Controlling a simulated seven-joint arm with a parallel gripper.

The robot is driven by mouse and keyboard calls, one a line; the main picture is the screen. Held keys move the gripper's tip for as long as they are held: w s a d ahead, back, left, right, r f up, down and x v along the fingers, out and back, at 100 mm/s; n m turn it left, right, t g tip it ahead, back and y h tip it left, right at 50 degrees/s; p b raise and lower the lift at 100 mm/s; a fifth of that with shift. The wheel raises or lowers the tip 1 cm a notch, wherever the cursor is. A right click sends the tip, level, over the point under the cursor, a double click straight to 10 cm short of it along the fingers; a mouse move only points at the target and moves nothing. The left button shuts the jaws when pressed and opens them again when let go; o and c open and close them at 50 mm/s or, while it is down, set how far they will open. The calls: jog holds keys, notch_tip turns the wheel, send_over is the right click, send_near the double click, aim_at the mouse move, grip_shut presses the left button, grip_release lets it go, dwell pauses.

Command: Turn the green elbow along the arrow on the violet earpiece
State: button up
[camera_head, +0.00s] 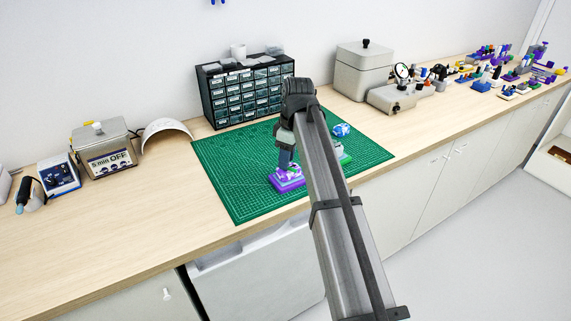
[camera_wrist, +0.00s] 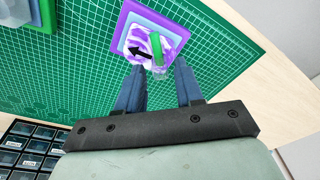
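The violet earpiece (camera_wrist: 140,38) is a purple and white marbled piece on a stacked violet and lilac base (camera_wrist: 172,22) on the green mat. In the head view its base (camera_head: 289,180) lies just below my gripper (camera_head: 286,157). The green elbow (camera_wrist: 157,46) stands on the earpiece in the wrist view, with a clear part at its near end. A black arrow (camera_wrist: 139,52) on the earpiece points left. My gripper (camera_wrist: 159,76) is open, its two blue fingers on either side of the elbow's near end. Contact cannot be told. The elbow is hidden in the head view.
A green cutting mat (camera_head: 235,185) covers the bench's middle. A second piece with a blue and white ball (camera_head: 341,130) stands on it, right of my arm. A drawer cabinet (camera_head: 247,91) stands behind. The mat's left part is clear.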

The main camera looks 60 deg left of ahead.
jog(key=shift+f, duration=0.15)
grip_shut()
dwell(0.7)
